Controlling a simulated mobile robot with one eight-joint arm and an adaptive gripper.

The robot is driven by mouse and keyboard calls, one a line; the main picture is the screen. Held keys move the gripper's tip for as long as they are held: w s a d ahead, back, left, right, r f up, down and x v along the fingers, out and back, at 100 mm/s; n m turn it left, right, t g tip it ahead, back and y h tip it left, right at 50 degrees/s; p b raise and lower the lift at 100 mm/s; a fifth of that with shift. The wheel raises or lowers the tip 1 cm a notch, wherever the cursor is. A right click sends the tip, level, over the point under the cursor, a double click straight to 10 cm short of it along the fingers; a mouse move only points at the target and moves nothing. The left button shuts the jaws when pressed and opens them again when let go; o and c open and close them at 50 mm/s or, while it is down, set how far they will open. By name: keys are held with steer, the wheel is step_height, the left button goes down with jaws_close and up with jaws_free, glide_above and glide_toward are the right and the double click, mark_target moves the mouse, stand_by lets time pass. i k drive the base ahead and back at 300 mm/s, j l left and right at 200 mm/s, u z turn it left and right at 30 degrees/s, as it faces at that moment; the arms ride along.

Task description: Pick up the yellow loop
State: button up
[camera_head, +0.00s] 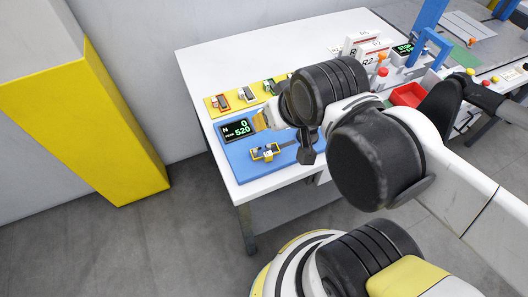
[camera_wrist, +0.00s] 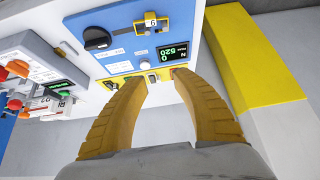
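A small yellow piece with a pale block on it (camera_head: 265,153) sits on the blue panel (camera_head: 237,163) near the table's front left corner. It also shows in the wrist view (camera_wrist: 152,23), near the top, beyond my fingertips. I cannot tell whether this piece is the yellow loop, and no other clear loop shows. My gripper (camera_wrist: 158,77) is open, its two yellow fingers apart and nothing visibly held. In the head view my gripper (camera_head: 261,120) is above the panel beside the display, partly hidden by my wrist.
A display reading 520 (camera_head: 236,130) is set in the blue panel. A yellow strip with several small devices (camera_head: 218,104) lies behind it. A red tray (camera_head: 407,95) and labelled white boxes (camera_head: 366,60) stand right. A yellow-and-white pillar (camera_head: 95,125) stands left. The white table's back left (camera_head: 225,65) is clear.

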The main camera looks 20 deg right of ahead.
mark_target(268, 156)
steer(key=k+j+u, duration=0.15)
steer(key=k+j, duration=0.2)
steer(key=k+j+u, duration=0.15)
steer(key=k+j, duration=0.2)
steer(key=j, duration=0.2)
steer(key=k+j+u, duration=0.15)
steer(key=k+j, duration=0.2)
steer(key=j, duration=0.15)
